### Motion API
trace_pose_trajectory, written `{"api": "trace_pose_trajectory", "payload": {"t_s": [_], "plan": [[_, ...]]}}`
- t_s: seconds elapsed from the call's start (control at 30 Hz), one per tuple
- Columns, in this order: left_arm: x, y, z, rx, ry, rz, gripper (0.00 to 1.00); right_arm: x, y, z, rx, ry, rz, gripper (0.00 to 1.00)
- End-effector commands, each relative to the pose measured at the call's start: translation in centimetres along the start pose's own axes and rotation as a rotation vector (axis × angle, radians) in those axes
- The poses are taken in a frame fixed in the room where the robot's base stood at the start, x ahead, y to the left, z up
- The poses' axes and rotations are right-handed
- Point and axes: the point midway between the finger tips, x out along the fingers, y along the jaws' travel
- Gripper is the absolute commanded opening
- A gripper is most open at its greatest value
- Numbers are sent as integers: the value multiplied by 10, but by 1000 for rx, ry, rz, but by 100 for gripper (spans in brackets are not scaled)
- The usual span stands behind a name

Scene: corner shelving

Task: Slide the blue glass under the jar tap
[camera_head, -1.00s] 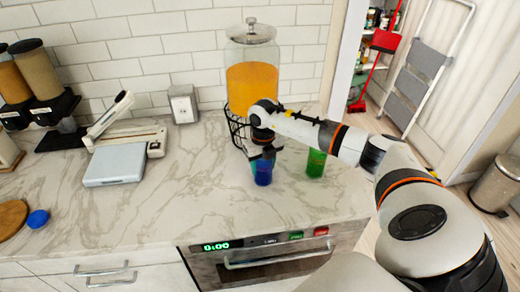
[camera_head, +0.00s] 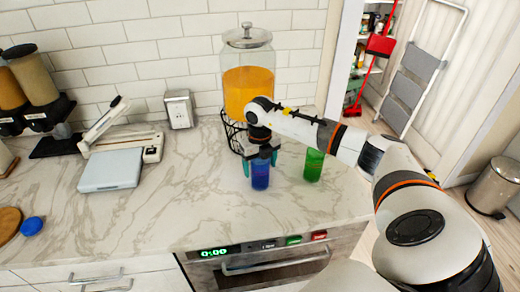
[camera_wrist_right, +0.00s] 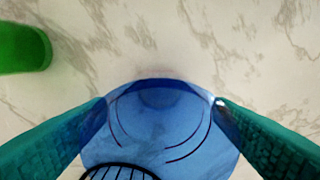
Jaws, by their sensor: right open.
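The blue glass (camera_head: 260,176) stands upright on the marble counter in front of the drink jar (camera_head: 247,92). My right gripper (camera_head: 261,168) is open above it, with one teal finger on either side. In the right wrist view the blue glass (camera_wrist_right: 160,135) lies between the two fingers (camera_wrist_right: 159,103); whether they touch it I cannot tell. The jar holds orange liquid and sits on a black wire stand (camera_head: 234,134). My right arm covers the jar's lower front, and its tap is hidden. My left gripper is out of view.
A green glass (camera_head: 314,165) stands to the right of the blue one, near the counter's right end. A scale (camera_head: 111,169), a blue lid (camera_head: 32,226) and dispensers (camera_head: 40,75) are at the left. The counter's middle (camera_head: 185,185) is clear.

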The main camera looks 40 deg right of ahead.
Motion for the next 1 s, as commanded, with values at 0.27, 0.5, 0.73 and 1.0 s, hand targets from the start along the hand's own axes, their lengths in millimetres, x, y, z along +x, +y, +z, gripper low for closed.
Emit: {"api": "trace_pose_trajectory", "payload": {"t_s": [0.27, 0.5, 0.73, 1.0], "plan": [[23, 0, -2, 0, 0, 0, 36, -58, 0, -1, -1, 7, 0, 76], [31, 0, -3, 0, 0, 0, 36, -94, 0, 0, -1, 4, -2, 76], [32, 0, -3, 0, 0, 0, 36, -102, 1, 0, 0, 1, 0, 76], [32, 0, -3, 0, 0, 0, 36, -102, 1, 0, 0, 1, 0, 76]]}}
